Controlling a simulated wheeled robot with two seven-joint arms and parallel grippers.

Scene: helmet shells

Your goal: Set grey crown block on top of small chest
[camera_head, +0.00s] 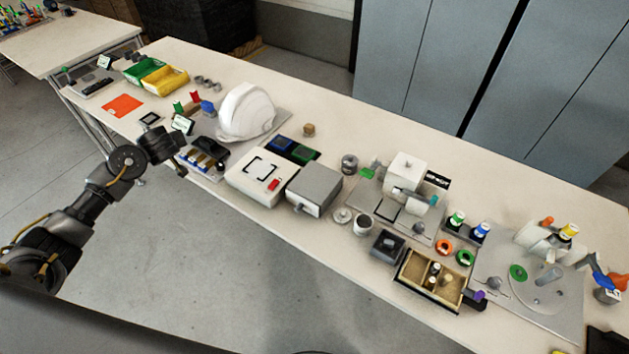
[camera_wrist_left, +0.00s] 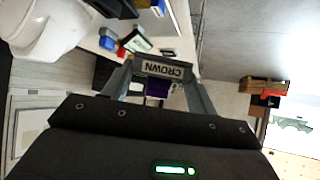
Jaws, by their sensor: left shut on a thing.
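The grey crown block, with a "CROWN" label upside down in the left wrist view (camera_wrist_left: 162,70), is between the two fingers of my left gripper (camera_wrist_left: 160,80). The gripper is shut on it. In the head view my left gripper (camera_head: 180,165) is at the table's front edge, left of the black tray of small blocks; the crown block cannot be made out there. A grey box (camera_head: 314,190) with a flat top stands at the middle front of the table and may be the small chest; I cannot tell for sure. Its top looks bare. My right gripper is not in view.
A white helmet shell (camera_head: 246,112) stands behind the tray (camera_head: 208,153). A white box (camera_head: 262,177) with a red part stands left of the grey box. A white machine (camera_head: 405,172) and a divided wooden tray (camera_head: 430,280) are farther right. Free table lies along the back edge.

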